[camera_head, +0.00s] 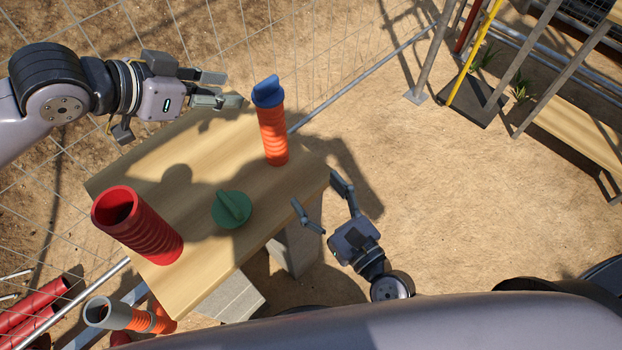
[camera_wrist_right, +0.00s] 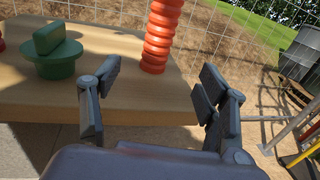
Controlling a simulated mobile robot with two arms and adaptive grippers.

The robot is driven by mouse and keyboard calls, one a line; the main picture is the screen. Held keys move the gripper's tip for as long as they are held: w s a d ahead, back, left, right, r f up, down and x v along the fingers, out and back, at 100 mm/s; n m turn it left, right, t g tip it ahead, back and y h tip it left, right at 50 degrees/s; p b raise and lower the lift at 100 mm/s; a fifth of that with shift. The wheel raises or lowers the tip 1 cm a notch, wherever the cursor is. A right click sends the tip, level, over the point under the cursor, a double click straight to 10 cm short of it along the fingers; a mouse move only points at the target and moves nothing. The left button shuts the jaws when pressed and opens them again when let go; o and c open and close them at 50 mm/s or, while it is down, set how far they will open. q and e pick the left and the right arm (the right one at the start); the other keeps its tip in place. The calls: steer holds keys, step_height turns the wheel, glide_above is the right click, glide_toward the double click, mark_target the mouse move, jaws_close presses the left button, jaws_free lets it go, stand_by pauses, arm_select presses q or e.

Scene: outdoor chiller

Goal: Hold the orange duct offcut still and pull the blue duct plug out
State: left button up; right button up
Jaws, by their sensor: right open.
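The orange duct offcut (camera_head: 273,136) stands upright near the far right corner of the wooden table. The blue duct plug (camera_head: 268,91) sits in its top end. My left gripper (camera_head: 226,89) is to the left of the plug, apart from it; its fingers look parted with nothing between them. My right gripper (camera_head: 319,205) is open and empty beside the table's right edge, on the near side of the offcut. In the right wrist view the offcut (camera_wrist_right: 161,35) stands ahead, between and beyond the two open fingers (camera_wrist_right: 152,88); its top and the plug are out of that view.
The wooden table (camera_head: 185,210) also bears a red corrugated duct (camera_head: 150,235) and a green plug (camera_head: 231,209), which shows in the right wrist view (camera_wrist_right: 55,58). A wire fence (camera_head: 320,45) runs behind. Concrete blocks (camera_head: 232,298) stand below the table. Open sandy ground lies right.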

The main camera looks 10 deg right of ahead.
mark_target(281, 147)
steer(key=x, duration=1.7)
steer(key=shift+w+a, duration=0.1)
steer(key=shift+w, duration=0.05)
jaws_close()
stand_by(0.8)
stand_by(0.8)
